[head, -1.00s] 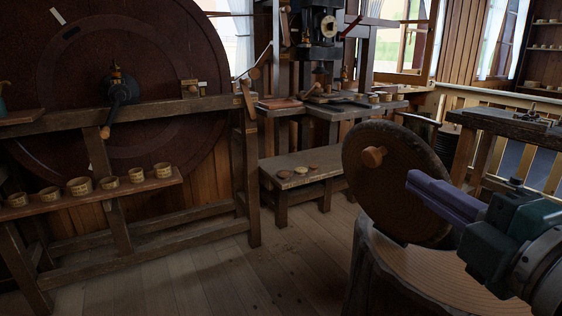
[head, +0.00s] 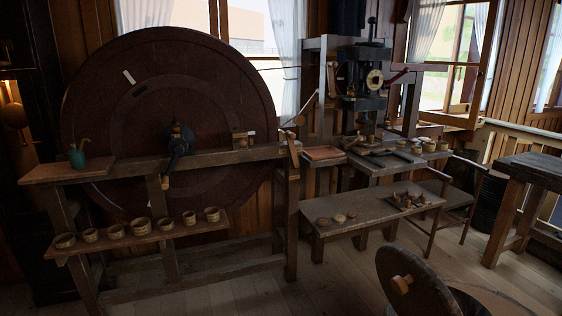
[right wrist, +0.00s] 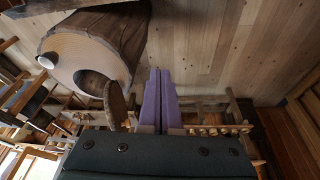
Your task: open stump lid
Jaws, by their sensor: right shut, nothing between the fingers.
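The stump lid (head: 412,280) is a dark round disc with a wooden knob (head: 401,284), standing tilted up at the bottom right of the head view. Behind it shows part of the stump (head: 490,302), cut off by the frame's bottom. In the right wrist view the stump (right wrist: 125,38) has a pale top with a dark round opening (right wrist: 92,80), uncovered. The lid (right wrist: 116,104) stands nearly edge-on beside the opening. My right gripper's purple fingers (right wrist: 160,70) are shut and empty, just right of the lid in that view. My left gripper is not in view.
A large dark wheel (head: 105,100) stands at the left behind a shelf with several small cups (head: 140,226). A low bench (head: 375,215) with small pieces stands in the middle. A dark table (head: 540,170) is at the right. Floor between is clear.

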